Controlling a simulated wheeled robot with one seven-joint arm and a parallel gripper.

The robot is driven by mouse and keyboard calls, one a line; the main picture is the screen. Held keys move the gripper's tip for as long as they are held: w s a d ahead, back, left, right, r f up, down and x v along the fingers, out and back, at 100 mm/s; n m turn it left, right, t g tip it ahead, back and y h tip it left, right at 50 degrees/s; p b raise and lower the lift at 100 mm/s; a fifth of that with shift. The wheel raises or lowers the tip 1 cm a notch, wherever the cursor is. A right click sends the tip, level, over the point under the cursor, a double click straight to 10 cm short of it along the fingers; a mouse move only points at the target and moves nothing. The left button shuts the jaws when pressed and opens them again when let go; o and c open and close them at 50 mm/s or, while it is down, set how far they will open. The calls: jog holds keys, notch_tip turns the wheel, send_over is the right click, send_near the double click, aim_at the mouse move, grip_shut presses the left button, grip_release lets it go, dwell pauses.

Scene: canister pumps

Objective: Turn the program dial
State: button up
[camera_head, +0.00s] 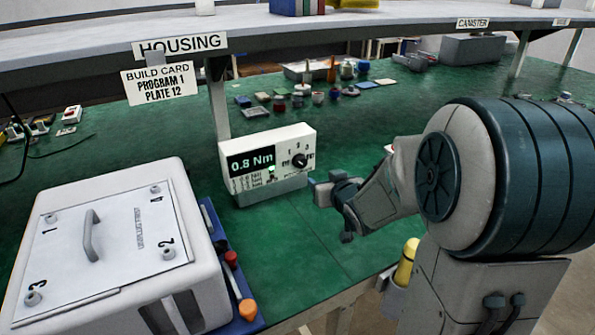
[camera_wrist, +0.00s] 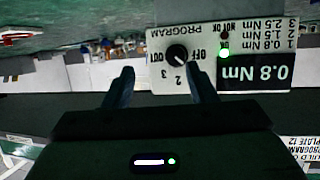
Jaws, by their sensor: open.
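The program dial (camera_head: 299,160) is a black knob on the right of a white controller box (camera_head: 285,142). The box display reads 0.8 Nm. In the wrist view, which is upside down, the dial (camera_wrist: 177,54) shows between the fingers, with OFF and numbers around it. Its exact pointer setting is hard to tell. A green lamp (camera_wrist: 223,53) is lit by the OK label. My gripper (camera_head: 332,211) is open in front of the box, to the right of and below the dial in the head view. Its fingers (camera_wrist: 163,75) are spread, and nothing shows between them but the panel beyond.
A build card (camera_head: 160,83) reads PROGRAM 1, PLATE 12. A white housing (camera_head: 115,250) with a handled, numbered plate stands at left, beside a blue tray (camera_head: 250,327) with tools. Small parts (camera_head: 318,97) lie behind the controller. Green bench is clear in front of it.

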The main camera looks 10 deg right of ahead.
aim_at(302, 165)
jog(key=w+a+t+y+b, duration=0.1)
jog(key=w, duration=0.2)
jog(key=w+a+f+t+y+b, duration=0.1)
jog(key=w, duration=0.2)
jog(key=w+a+f+t+y+b, duration=0.1)
jog(key=w, duration=0.2)
jog(key=shift+w+a+n+y, duration=0.15)
jog(key=shift+w+n+y, duration=0.15)
jog(key=shift+y, duration=0.1)
jog(key=c, duration=1)
